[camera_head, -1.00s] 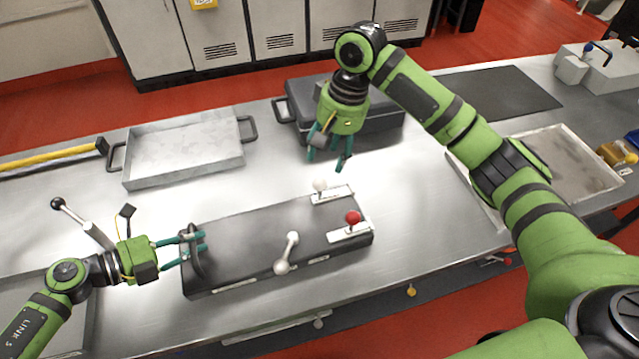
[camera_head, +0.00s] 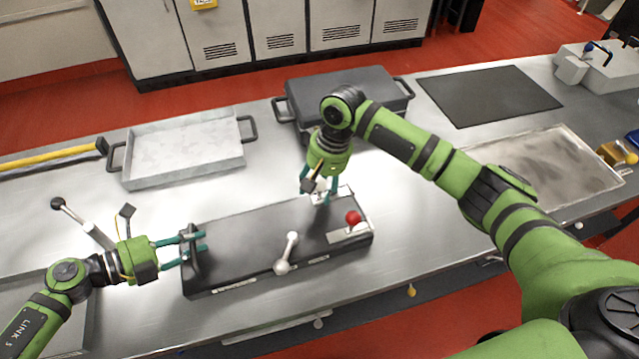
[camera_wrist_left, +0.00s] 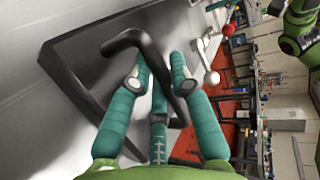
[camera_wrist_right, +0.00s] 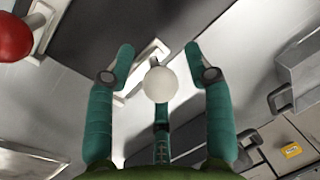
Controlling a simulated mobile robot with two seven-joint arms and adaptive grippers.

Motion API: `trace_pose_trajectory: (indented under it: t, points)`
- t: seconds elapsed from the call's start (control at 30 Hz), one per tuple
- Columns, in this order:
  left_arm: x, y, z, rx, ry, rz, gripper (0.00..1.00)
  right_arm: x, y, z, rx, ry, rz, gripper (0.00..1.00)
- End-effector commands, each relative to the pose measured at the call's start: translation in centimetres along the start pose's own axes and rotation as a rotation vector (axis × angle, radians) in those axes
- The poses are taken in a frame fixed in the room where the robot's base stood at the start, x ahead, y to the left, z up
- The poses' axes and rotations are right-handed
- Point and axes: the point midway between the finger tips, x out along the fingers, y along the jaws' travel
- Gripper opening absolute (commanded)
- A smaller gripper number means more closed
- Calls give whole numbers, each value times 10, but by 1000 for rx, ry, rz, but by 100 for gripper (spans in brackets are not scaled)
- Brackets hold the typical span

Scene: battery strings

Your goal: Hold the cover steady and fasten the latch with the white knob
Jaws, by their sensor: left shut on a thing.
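The dark grey cover (camera_head: 250,235) lies on the steel bench. My left gripper (camera_head: 202,243) is shut on the black handle (camera_wrist_left: 125,40) at the cover's left end. The white knob (camera_wrist_right: 160,84) of the far-right latch sits between the spread fingers of my right gripper (camera_wrist_right: 158,60). In the head view my right gripper (camera_head: 322,195) comes down over that latch from behind and largely hides the knob. The right fingers are open, with gaps on both sides of the knob.
A red knob (camera_head: 353,217) stands on another latch at the cover's right end, close to my right gripper. A pale lever (camera_head: 287,252) rises at the cover's front edge. A metal tray (camera_head: 185,150) and a dark lidded case (camera_head: 365,92) stand behind.

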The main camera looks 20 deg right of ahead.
Motion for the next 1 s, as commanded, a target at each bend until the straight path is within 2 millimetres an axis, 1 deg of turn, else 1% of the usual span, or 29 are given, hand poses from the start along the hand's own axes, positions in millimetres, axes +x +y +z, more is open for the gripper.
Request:
trace_pose_trajectory:
  t: [0.03, 0.07, 0.1, 0.13, 0.27, 0.33, 0.53, 0.6, 0.83, 0.87, 0.9, 1.0]
  points:
    - [1, 6, -5, -3, 10, 9, 0, 0, 0, 0, 0, 0, 0, 30]
    - [1, 6, -5, -3, 10, 9, 0, 0, 0, 0, 0, 0, 0, 18]
    - [1, 6, -5, -3, 10, 9, 0, 0, 0, 0, 0, 0, 0, 2]
    - [1, 6, -5, -3, 10, 9, 0, 0, 0, 0, 0, -1, 0, 0]
    - [1, 6, -5, -3, 10, 9, 0, 0, 0, 0, 0, -1, 0, 0]
    - [1, 6, -5, -3, 10, 9, 0, 0, 3, 0, 1, -2, 1, 0]
    - [1, 6, -5, -3, 9, 10, 0, -5, 32, -6, 6, -3, 5, 0]
    - [1, 6, -4, -3, 9, 11, 0, -6, 38, -7, 5, -2, 5, 0]
    - [1, 6, -4, -3, 7, 11, 0, -7, 38, -7, 4, -1, 6, 0]
    - [0, 6, -4, -3, 7, 11, 0, -7, 38, -7, 4, -1, 6, 37]
    - [0, 6, -4, -3, 7, 11, 0, -7, 38, -7, 4, -1, 6, 53]
    - [0, 6, -4, -2, 7, 11, 0, -7, 37, -7, 3, -1, 4, 54]
